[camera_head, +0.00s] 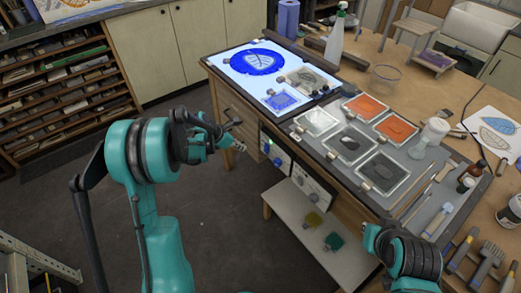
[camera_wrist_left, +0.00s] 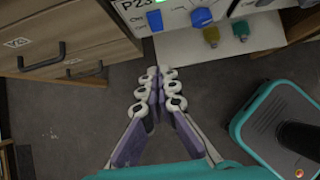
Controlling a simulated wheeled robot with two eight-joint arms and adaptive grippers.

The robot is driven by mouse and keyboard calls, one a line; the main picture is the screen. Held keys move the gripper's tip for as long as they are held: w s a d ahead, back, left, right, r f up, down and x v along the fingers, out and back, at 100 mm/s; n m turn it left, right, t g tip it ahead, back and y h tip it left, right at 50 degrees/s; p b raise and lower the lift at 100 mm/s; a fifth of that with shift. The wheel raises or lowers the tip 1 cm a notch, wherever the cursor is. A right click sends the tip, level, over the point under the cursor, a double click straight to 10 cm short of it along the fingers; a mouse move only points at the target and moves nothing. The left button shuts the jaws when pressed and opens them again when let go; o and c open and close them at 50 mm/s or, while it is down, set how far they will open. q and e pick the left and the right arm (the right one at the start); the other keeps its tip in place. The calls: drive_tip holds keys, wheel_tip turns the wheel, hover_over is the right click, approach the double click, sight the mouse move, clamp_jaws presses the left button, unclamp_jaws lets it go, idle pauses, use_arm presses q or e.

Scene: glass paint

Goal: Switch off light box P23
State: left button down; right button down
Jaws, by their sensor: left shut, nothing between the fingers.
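A white control panel marked P23 (camera_wrist_left: 172,18) shows at the top of the left wrist view, cut off by the edge. It has a small blue switch (camera_wrist_left: 155,20), a larger blue knob (camera_wrist_left: 201,17) and a green light at the top edge. In the head view a panel (camera_head: 275,157) sits on the table front under the lit light box surface (camera_head: 225,63), which glows white around blue glass. My left gripper (camera_head: 238,145) is shut and empty, left of that panel; its fingertips (camera_wrist_left: 160,86) are apart from the switch. My right gripper's fingers are not visible.
Wooden drawers (camera_wrist_left: 60,40) with dark handles are left of the panel. A low white bench (camera_head: 330,232) below holds a yellow bottle (camera_head: 313,220) and a green one (camera_head: 333,241). Glass panes (camera_head: 316,121) and tools cover the table. The floor (camera_head: 225,225) beside it is clear.

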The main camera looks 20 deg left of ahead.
use_arm(q)
drive_tip(key=shift+a+f, duration=0.1)
drive_tip(key=b, duration=0.4)
approach(265, 151)
wheel_tip(265, 151, down, 5)
drive_tip(key=shift+w+d+f+b, duration=0.15)
drive_tip(key=shift+w+d+b, duration=0.1)
drive_tip(key=shift+w+d, duration=0.3)
drive_tip(key=shift+w+d+f+b, duration=0.1)
drive_tip(key=shift+w+d+b, duration=0.25)
drive_tip(key=shift+w, duration=0.4)
drive_tip(key=shift+w+d+f, duration=0.2)
drive_tip(key=shift+w+d, duration=0.05)
drive_tip(key=shift+r, duration=0.1)
